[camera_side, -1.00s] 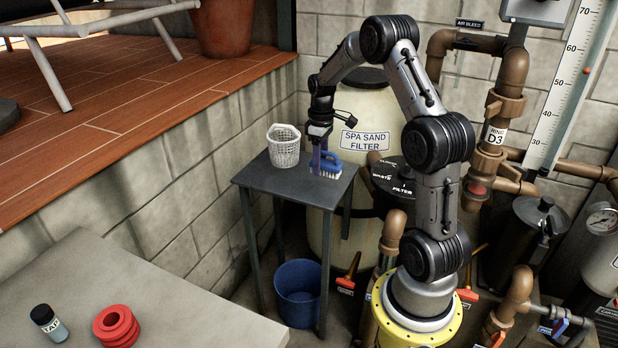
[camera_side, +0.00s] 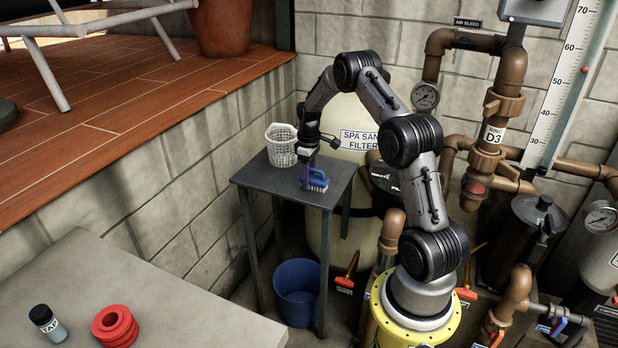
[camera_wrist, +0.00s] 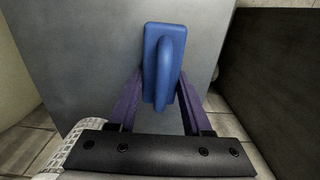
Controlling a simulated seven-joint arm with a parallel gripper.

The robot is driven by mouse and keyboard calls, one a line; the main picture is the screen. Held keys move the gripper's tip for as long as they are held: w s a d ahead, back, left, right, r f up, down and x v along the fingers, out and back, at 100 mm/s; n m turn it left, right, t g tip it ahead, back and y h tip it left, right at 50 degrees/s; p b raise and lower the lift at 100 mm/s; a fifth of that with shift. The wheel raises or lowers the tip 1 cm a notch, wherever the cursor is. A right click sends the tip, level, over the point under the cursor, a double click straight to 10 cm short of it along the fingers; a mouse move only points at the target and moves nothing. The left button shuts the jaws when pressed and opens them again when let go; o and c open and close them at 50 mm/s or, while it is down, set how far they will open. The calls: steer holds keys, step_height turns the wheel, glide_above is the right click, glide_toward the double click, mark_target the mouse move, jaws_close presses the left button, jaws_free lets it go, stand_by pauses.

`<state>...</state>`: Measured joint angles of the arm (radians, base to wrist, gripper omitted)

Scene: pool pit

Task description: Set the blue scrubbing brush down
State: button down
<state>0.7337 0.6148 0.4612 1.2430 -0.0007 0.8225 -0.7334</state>
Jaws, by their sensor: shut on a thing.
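The blue scrubbing brush (camera_side: 317,178) has a looped blue handle and pale bristles pointing down. It is at the front right part of the small grey table (camera_side: 270,179), upright and on or just above the top; I cannot tell whether the bristles touch. My gripper (camera_side: 306,180) is over the table and shut on the brush, its purple fingers at the near end. In the wrist view the brush (camera_wrist: 163,62) extends away between the two purple fingers (camera_wrist: 155,100). The exact contact is partly hidden.
A white basket (camera_side: 282,147) stands at the table's back left corner, close to my wrist. The table's front left is clear. A blue bucket (camera_side: 297,290) is on the floor below. The spa sand filter (camera_side: 352,115) stands behind the table.

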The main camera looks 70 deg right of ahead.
steer(key=shift+f, duration=0.15)
steer(key=shift+c, duration=1.7)
jaws_free()
